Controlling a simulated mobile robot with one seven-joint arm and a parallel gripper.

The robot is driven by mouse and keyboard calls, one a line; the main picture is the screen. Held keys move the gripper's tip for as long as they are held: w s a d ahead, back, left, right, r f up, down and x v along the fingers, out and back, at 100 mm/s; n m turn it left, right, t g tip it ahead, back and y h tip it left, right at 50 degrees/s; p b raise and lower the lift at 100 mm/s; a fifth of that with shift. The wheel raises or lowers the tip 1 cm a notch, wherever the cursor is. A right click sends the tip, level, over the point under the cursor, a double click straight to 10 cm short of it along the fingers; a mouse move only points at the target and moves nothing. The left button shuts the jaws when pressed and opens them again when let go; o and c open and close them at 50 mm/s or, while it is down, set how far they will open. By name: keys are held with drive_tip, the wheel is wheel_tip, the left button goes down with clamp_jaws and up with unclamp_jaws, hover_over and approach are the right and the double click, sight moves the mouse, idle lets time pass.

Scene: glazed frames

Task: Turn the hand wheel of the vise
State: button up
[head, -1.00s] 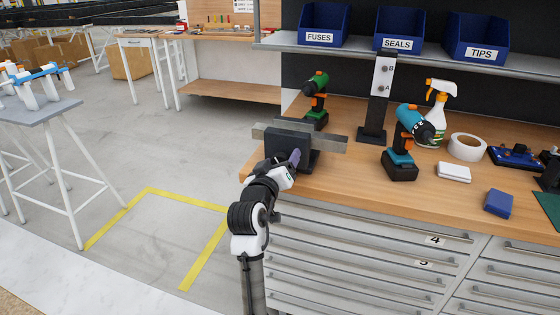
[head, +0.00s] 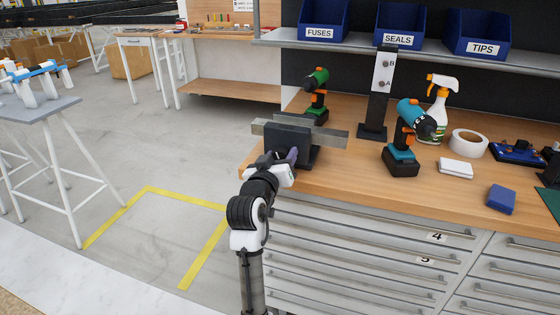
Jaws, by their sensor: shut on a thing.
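The vise (head: 290,140) stands at the left front corner of the wooden workbench (head: 340,180). It has a dark block body and long grey jaws. My gripper (head: 290,160) is at the front of the vise, shut on its hand wheel. A small purple piece shows beside my gripper, and I cannot tell whether it is part of the wheel or of my gripper. Most of the hand wheel is hidden behind my gripper and wrist.
A green drill (head: 317,96) stands behind the vise. A black post (head: 378,95), a teal drill (head: 404,140), a spray bottle (head: 437,108) and a tape roll (head: 468,143) stand to the right. Drawers (head: 370,240) fill the bench front. Open floor lies left.

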drive_tip(key=m+b, duration=0.3)
drive_tip(key=m, duration=0.1)
drive_tip(key=shift+f+m, duration=0.15)
drive_tip(key=shift+m, duration=0.15)
drive_tip(key=m+b, duration=0.2)
drive_tip(key=m, duration=0.1)
drive_tip(key=shift+d+m+b, duration=0.1)
drive_tip(key=shift+m+b, duration=0.2)
drive_tip(key=shift+b, duration=0.1)
drive_tip(key=m+b, duration=0.3)
drive_tip(key=m, duration=0.1)
drive_tip(key=shift+f, duration=0.1)
drive_tip(key=shift+s+d+m+b, duration=0.15)
drive_tip(key=shift+m+b, duration=0.8)
drive_tip(key=shift+m, duration=0.75)
drive_tip(key=o, duration=0.9)
drive_tip(key=shift+o, duration=0.2)
drive_tip(key=b+v, duration=0.1)
drive_tip(key=v, duration=1.2)
drive_tip(key=shift+s+r, duration=0.2)
drive_tip(key=shift+s, duration=0.15)
